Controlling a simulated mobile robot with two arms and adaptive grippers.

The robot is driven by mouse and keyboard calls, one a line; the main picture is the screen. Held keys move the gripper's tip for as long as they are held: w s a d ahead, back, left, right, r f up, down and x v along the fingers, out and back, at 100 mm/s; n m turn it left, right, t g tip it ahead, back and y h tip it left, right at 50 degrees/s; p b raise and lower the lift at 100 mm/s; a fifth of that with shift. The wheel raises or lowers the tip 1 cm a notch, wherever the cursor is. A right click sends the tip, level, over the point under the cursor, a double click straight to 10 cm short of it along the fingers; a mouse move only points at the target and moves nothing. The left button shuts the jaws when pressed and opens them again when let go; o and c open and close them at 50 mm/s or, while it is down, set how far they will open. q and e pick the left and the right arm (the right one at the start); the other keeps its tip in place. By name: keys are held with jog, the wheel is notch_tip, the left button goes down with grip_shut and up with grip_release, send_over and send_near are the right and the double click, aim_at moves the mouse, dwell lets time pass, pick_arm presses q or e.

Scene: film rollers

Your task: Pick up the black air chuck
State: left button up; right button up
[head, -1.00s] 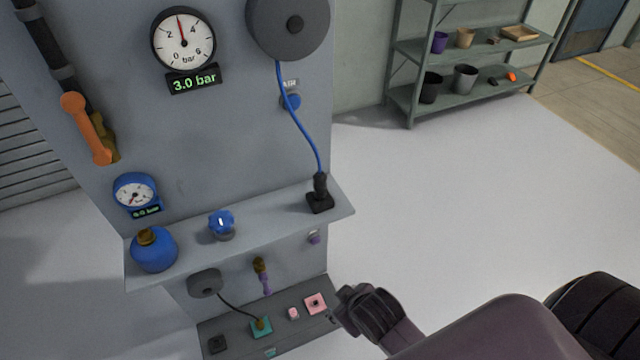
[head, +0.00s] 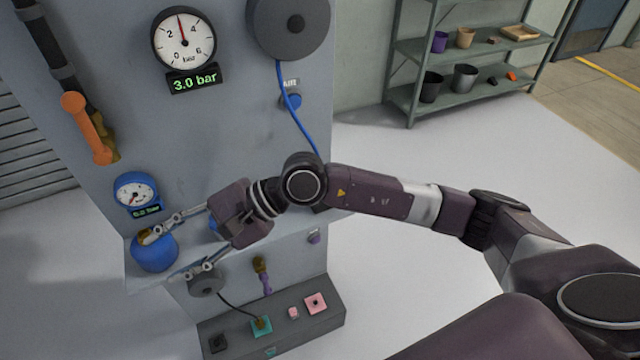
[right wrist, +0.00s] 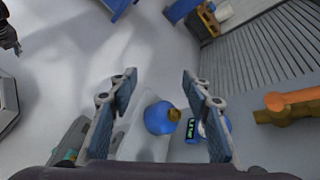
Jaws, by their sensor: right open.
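The black air chuck is hidden behind my right arm in the head view. Only the blue hose (head: 296,112) that leads down to it from the reel shows above the arm. My right gripper (head: 160,257) is open and empty, its fingers pointing left over the left end of the wall unit's shelf (head: 137,279). One finger overlaps the blue bottle (head: 155,256) in that view. In the right wrist view the bottle (right wrist: 159,119) shows between the open fingers (right wrist: 159,76); contact cannot be told. A dark part at that view's left edge may be my left gripper (right wrist: 14,44).
A blue gauge (head: 135,191) is on the panel above the bottle. A blue knob (head: 213,225) on the shelf is mostly covered by my gripper. A lower box (head: 325,328) holds several small parts. An orange handle (head: 88,128) hangs left. Floor at right is open.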

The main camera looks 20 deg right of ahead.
jog(key=w+d+f+n+t+h, duration=0.15)
jog(key=w+d+f+h, duration=0.3)
jog(key=d, duration=0.55)
jog(key=w+d+f+n+h, duration=0.35)
jog(key=w+d+h, duration=0.2)
jog(key=d, duration=0.55)
jog(key=w+d+r+t+h, duration=0.1)
jog(key=w+d+h, duration=0.3)
jog(key=d, duration=0.8)
jog(key=shift+h, duration=0.4)
jog(key=p+x, duration=0.2)
jog(key=x, duration=0.1)
jog(key=p+x, duration=0.1)
jog(key=x, duration=0.1)
jog(key=shift+s+d+f, duration=0.15)
jog(key=shift+s+f, duration=0.05)
jog(key=shift+f, duration=0.15)
jog(key=shift+w+f, duration=0.2)
jog(key=shift+f, duration=0.45)
grip_shut()
